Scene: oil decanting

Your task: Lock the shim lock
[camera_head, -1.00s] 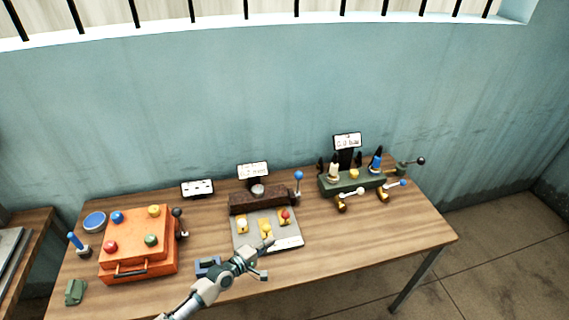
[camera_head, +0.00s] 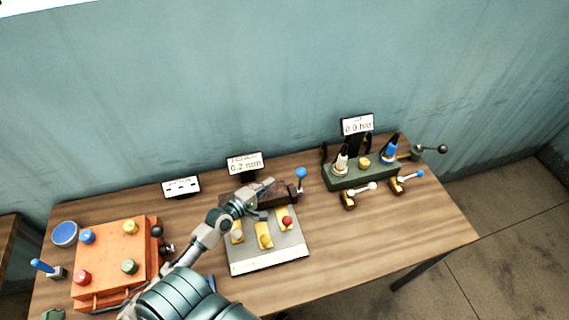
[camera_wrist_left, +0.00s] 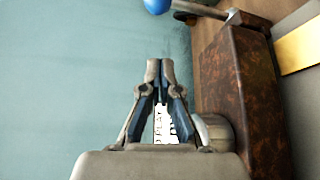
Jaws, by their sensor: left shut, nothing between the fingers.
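The middle station has a rusty brown block (camera_head: 283,195) with a blue-balled lever (camera_head: 301,174) upright at its right end. A sign reading 0.2 mm (camera_head: 245,163) stands behind it. My left gripper (camera_head: 269,185) is shut and empty, over the block and left of the lever, covering part of the block. In the left wrist view the shut fingertips (camera_wrist_left: 160,68) point toward the lever's blue ball (camera_wrist_left: 157,5), apart from it. The brown block (camera_wrist_left: 238,100) lies at right there, with a round metal knob (camera_wrist_left: 216,133) beside the fingers. My right gripper is not in view.
A grey plate (camera_head: 270,260) with yellow pieces and coloured knobs lies in front of the block. An orange box (camera_head: 112,258) with knobs stands left. A green station (camera_head: 355,177) with levers stands right. The table's front right is clear.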

